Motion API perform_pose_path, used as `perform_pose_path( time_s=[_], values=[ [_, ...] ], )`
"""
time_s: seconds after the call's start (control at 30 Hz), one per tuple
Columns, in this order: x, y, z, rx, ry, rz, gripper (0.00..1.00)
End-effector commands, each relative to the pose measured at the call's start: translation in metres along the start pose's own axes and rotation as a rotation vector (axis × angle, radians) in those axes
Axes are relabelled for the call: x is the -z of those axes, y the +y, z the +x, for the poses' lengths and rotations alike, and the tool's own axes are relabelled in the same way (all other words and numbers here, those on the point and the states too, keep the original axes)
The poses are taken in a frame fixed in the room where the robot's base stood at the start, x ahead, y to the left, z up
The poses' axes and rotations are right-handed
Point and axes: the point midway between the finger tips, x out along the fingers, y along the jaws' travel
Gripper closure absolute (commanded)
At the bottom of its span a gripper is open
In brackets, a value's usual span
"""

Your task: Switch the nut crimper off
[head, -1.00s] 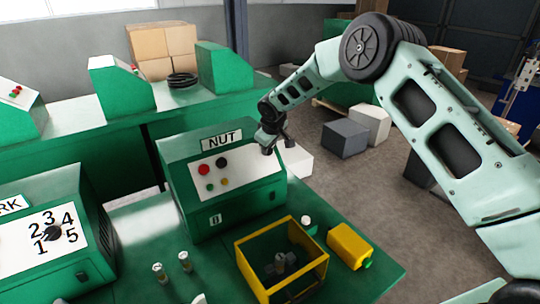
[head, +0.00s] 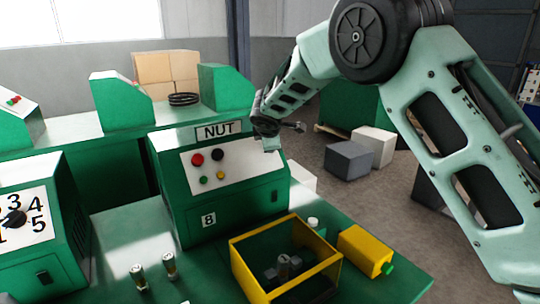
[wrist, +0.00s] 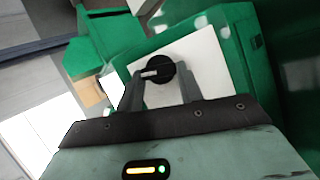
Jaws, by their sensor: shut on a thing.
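The nut crimper (head: 230,200) is a green machine with a NUT sign (head: 218,132) on top. Its white sloped panel (head: 240,168) carries red, black, green and yellow round controls. My gripper (head: 268,140) is at the panel's upper right edge. In the wrist view, the fingers of my gripper (wrist: 160,88) stand either side of a black round knob (wrist: 157,68) on a white plate and are shut on it. The knob's pale pointer mark points left in that view. In the head view the knob is hidden by my gripper.
A yellow-framed box (head: 285,262) and a yellow block (head: 365,250) stand in front of the crimper. Another green machine with a numbered dial (head: 14,218) is at left. A green bench (head: 60,150) runs behind. Grey and white boxes (head: 350,160) sit on the floor at right.

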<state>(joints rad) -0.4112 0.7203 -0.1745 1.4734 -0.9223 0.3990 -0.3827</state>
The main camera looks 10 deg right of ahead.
Motion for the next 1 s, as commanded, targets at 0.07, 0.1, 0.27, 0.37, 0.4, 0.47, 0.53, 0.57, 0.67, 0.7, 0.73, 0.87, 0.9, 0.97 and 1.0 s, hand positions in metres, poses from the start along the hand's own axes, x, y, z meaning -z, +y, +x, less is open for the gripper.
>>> perform_pose_path(
  time_s=[0.07, 0.1, 0.27, 0.37, 0.4, 0.47, 0.53, 0.57, 0.67, 0.7, 0.73, 0.87, 0.9, 0.97, 1.0],
  values=[
    [0.0018, -0.0057, 0.0039, -0.025, 0.001, -0.049, 0.86],
    [0.0015, -0.006, 0.0039, -0.035, 0.001, -0.073, 0.86],
    [0.0014, -0.0058, 0.0026, -0.07, 0.002, -0.148, 0.86],
    [0.0004, -0.0053, 0.0023, -0.084, 0.0, -0.18, 0.86],
    [0.0002, -0.0051, 0.002, -0.089, 0.0, -0.191, 0.86],
    [0.0001, -0.0048, 0.0015, -0.094, 0.0, -0.202, 0.86],
    [0.0001, -0.0043, 0.001, -0.099, 0.0, -0.212, 0.86],
    [0.0001, -0.0042, 0.0008, -0.1, 0.0, -0.215, 0.86],
    [0.0001, -0.0037, 0.0003, -0.103, 0.001, -0.222, 0.86],
    [0.0001, -0.0036, 0.0001, -0.104, 0.001, -0.224, 0.86],
    [0.0, -0.0035, 0.0001, -0.104, 0.001, -0.224, 0.86],
    [0.0001, -0.0034, 0.0, -0.104, 0.001, -0.225, 0.86],
    [0.0001, -0.0034, 0.0, -0.104, 0.001, -0.225, 0.86],
    [0.0001, -0.0035, 0.0, -0.103, 0.001, -0.225, 0.86],
    [0.0001, -0.0035, 0.0, -0.103, 0.001, -0.225, 0.86]
  ],
)
